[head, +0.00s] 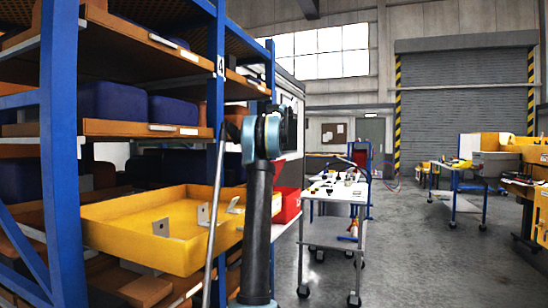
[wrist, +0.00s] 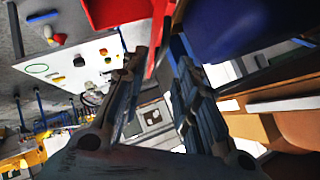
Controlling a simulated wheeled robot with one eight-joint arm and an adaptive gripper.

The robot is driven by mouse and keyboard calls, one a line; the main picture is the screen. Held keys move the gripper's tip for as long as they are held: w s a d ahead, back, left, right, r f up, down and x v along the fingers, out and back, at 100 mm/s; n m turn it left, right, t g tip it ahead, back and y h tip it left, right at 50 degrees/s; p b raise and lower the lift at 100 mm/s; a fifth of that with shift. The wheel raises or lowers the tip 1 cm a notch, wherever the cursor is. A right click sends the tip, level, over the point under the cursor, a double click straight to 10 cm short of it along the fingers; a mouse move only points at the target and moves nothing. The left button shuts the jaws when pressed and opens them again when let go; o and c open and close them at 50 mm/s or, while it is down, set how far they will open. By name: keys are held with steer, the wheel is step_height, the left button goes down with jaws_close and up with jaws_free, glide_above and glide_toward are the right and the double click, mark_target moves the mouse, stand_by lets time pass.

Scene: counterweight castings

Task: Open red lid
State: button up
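A red box-like thing (head: 288,203) stands beside the shelf in the head view, partly hidden by my arm. I cannot tell its lid from its body. A red panel (wrist: 112,10) shows at the top of the wrist view, and a red strip runs down beside the left finger. My gripper (wrist: 160,58) is open, its two dark fingers apart with background showing between them. The red strip is at or behind the gap; I cannot tell whether a finger touches it. In the head view my gripper is not clearly seen behind my arm.
A blue-framed shelf (head: 62,150) with a yellow tray (head: 140,235) holding metal brackets stands close at left. A white-topped trolley (head: 335,190) with small items is right of my arm. A blue bin (wrist: 225,25) is near the right finger.

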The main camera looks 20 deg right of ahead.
steer(key=shift+v, duration=1.9)
steer(key=shift+s+f, duration=0.1)
